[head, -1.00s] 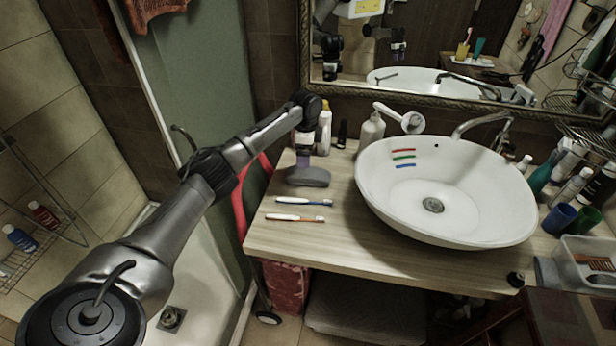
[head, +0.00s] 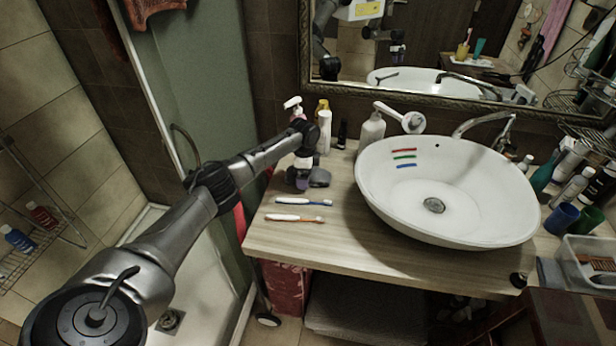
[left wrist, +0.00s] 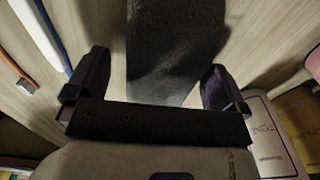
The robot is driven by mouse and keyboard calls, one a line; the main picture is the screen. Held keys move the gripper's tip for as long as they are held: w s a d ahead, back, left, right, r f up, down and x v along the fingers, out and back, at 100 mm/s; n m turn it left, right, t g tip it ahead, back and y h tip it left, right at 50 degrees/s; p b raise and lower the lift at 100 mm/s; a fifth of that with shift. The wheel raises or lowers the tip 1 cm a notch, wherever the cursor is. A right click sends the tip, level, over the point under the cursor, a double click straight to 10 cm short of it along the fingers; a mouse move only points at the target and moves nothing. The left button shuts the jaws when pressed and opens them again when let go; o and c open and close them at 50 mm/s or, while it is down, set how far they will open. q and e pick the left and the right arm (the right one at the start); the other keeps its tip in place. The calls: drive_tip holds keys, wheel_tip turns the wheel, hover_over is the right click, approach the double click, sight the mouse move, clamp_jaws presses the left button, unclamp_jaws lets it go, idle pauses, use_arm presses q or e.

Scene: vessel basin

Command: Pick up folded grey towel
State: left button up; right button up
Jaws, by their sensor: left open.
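The folded grey towel (head: 320,177) lies on the wooden counter, left of the basin. In the head view my left gripper (head: 301,182) is low at the towel's left end and hides part of it. In the left wrist view the dark grey towel (left wrist: 176,40) runs from the top of the picture to between the two fingers of my open left gripper (left wrist: 157,66). I cannot tell whether the fingers touch the towel. My right gripper is not in view.
Two toothbrushes, one blue (head: 305,202) and one orange (head: 295,218), lie in front of the towel. Several bottles, including a white one (head: 324,131), stand behind it. The white basin (head: 520,222) is to the right.

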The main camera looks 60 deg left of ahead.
use_arm(q)
drive_tip(key=shift+c, duration=0.4)
drive_tip(key=c, duration=0.9)
drive_tip(key=shift+r, duration=0.15)
